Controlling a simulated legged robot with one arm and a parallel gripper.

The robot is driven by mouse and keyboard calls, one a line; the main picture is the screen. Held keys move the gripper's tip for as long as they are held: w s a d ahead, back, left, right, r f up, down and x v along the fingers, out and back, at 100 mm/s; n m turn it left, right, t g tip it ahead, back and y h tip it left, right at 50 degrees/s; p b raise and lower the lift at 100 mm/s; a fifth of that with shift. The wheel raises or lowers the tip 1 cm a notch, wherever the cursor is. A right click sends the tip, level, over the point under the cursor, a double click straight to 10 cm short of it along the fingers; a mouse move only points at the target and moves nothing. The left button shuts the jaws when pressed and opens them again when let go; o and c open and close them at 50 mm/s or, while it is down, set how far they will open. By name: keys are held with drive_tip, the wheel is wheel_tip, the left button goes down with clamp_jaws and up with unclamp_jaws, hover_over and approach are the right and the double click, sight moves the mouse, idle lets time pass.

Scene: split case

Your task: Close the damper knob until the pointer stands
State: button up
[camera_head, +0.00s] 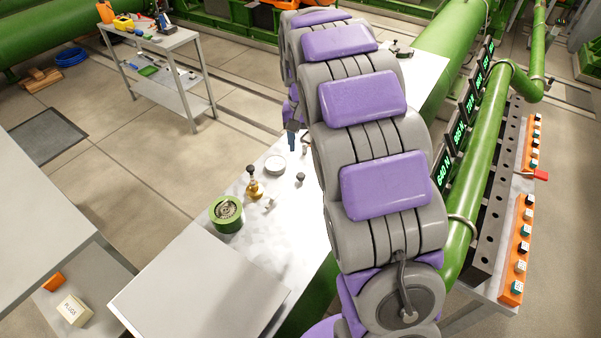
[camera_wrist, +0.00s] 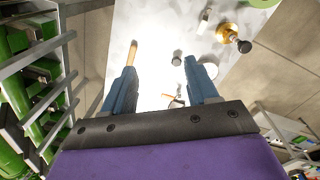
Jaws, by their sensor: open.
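My gripper (camera_wrist: 160,82) is open in the wrist view, with two blue fingers apart over the pale tabletop and nothing held. In the head view one blue fingertip (camera_head: 292,140) shows beside my arm. A brass fitting with a dark round knob (camera_head: 252,185) stands on the table; it also shows at the upper right of the wrist view (camera_wrist: 227,32), outside the fingers. A green round housing with a dial-like face (camera_head: 227,213) stands near it. I cannot tell which part is the damper knob, and no pointer is readable.
A small dark-topped piece (camera_wrist: 177,59) and a wooden handle (camera_wrist: 132,53) lie near the fingers. A pale disc (camera_head: 275,165) lies on the table. A raised grey panel (camera_head: 200,285) is in front. Green pipes (camera_head: 490,150) run along the right.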

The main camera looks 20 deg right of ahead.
drive_tip(key=m, duration=0.1)
hover_over(301, 175)
wheel_tip(301, 175, down, 8)
drive_tip(key=shift+t, duration=0.3)
wheel_tip(301, 175, down, 17)
drive_tip(key=b, duration=0.3)
drive_tip(key=shift+w+b, duration=0.1)
drive_tip(key=shift+b, duration=0.25)
drive_tip(key=shift+c, duration=0.2)
drive_tip(key=c, duration=1)
